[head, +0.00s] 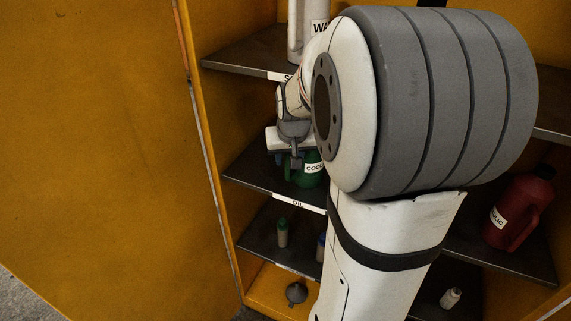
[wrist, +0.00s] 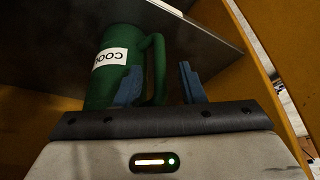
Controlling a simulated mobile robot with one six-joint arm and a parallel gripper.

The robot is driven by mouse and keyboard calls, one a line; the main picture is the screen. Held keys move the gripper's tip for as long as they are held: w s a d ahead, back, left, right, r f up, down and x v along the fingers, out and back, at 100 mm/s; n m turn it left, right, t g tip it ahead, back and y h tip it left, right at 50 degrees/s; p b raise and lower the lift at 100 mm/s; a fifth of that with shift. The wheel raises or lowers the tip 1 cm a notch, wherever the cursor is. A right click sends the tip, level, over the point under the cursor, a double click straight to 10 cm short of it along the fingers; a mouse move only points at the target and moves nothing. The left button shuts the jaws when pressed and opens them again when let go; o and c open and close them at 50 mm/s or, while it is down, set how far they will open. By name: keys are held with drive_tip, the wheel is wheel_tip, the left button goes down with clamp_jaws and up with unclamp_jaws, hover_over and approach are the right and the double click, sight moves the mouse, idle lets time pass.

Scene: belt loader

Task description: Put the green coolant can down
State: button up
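The green coolant can (head: 307,174) is upright on the cabinet's middle shelf (head: 251,170), above the "OIL" label. It appears to rest there, but its base is partly hidden by my arm. In the wrist view, the can (wrist: 103,77) shows its white label and its handle to the right. My gripper (head: 295,160) is at the can. In the wrist view my gripper (wrist: 160,87) is open, with one blue finger on each side of the handle. A clear gap shows between the handle and the right finger. The can's lower part is hidden behind the gripper.
The upper shelf (head: 232,58) is close above the can. A red jug (head: 517,210) stands on a shelf at right. Small bottles (head: 282,233) and a grey funnel (head: 296,293) are lower down. The yellow cabinet panel (head: 100,130) fills the left.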

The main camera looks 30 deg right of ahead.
drive_tip(key=d+v, duration=0.1)
drive_tip(key=v, duration=0.7)
drive_tip(key=s+a+f+n+g+y, duration=0.1)
drive_tip(key=s+a+f+n, duration=0.2)
drive_tip(key=s+a+f, duration=0.4)
drive_tip(key=s+a, duration=0.7)
drive_tip(key=s, duration=0.1)
drive_tip(key=shift+n+b, duration=0.3)
drive_tip(key=shift+r, duration=0.1)
